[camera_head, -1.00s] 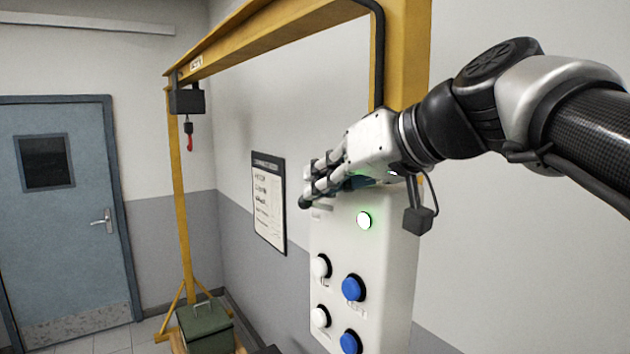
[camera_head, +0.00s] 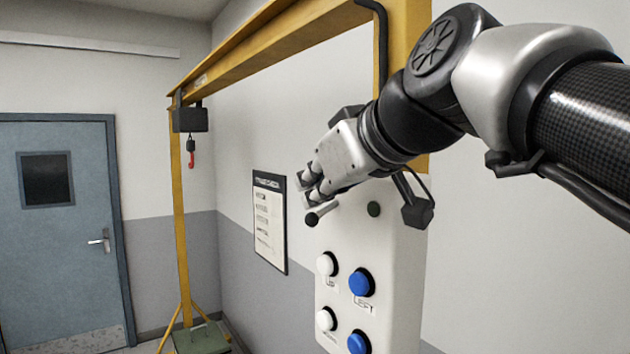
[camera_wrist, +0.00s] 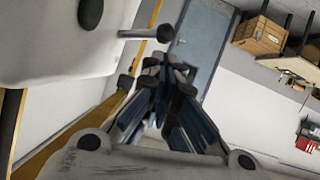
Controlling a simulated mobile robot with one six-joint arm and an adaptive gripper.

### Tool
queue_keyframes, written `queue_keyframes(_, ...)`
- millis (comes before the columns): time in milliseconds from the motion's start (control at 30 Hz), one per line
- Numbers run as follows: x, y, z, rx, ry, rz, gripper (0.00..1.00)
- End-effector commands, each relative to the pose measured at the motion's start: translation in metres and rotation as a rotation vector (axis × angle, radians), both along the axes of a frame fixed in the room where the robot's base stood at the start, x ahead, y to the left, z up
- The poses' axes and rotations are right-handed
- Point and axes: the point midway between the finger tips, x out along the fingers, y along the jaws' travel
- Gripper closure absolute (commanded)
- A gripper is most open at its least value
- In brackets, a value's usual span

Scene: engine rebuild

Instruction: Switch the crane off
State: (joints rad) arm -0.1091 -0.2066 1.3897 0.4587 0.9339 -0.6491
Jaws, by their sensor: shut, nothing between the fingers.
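The white control box (camera_head: 392,265) hangs in front of the yellow crane (camera_head: 245,48). Its round indicator lamp (camera_head: 374,209) is dark; the lamp also shows dark in the wrist view (camera_wrist: 90,13). A short metal lever with a black tip (camera_head: 322,212) sticks out from the box's upper left; it also shows in the wrist view (camera_wrist: 143,32). White and blue buttons (camera_head: 361,282) sit below. My gripper (camera_head: 307,186) is shut and empty, just above the lever in the head view. In the wrist view its fingertips (camera_wrist: 168,72) are close to the lever tip; contact cannot be told.
A dark hoist block (camera_head: 190,118) with a red hook (camera_head: 192,158) hangs from the beam's far end. A notice board (camera_head: 270,222) is on the wall. A blue door (camera_head: 62,235) is at left. A green case (camera_head: 203,338) stands by the crane's foot.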

Motion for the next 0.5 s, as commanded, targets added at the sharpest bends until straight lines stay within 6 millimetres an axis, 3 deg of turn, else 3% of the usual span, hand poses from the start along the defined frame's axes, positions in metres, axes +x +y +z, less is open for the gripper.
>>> queue_keyframes(500, 0.0063, -0.0092, 0.0058, 0.005, 0.006, -0.003, 1.0)
